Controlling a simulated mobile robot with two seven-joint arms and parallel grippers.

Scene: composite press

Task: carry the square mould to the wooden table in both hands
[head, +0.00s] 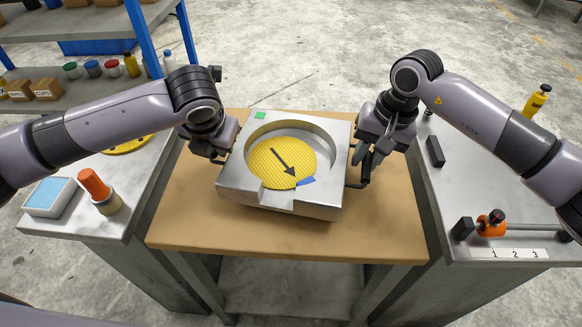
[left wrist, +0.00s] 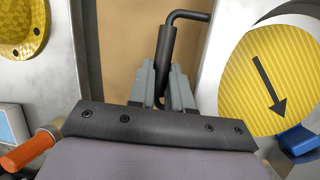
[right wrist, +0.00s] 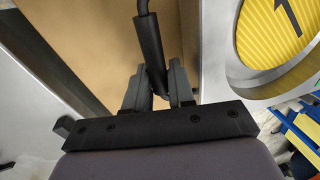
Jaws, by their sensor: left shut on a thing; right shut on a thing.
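The square mould (head: 240,187) is a grey metal block with a round recess, a front notch and a black handle on each side. A yellow ribbed disc (head: 275,160) with a black arrow lies in the recess, with a blue tab (head: 306,181) at its edge. The mould is over the middle of the wooden table (head: 390,225), roughly level; I cannot tell whether it touches the top. My left gripper (head: 218,156) is shut on the left handle (left wrist: 165,55). My right gripper (head: 364,172) is shut on the right handle (right wrist: 149,45).
A grey bench on the left holds an orange-handled tool (head: 95,185), a blue-topped box (head: 50,196) and a yellow disc (head: 128,144). A grey bench on the right holds an orange-and-black device (head: 491,223) and black blocks. Bare wood surrounds the mould. A blue-framed shelf stands behind left.

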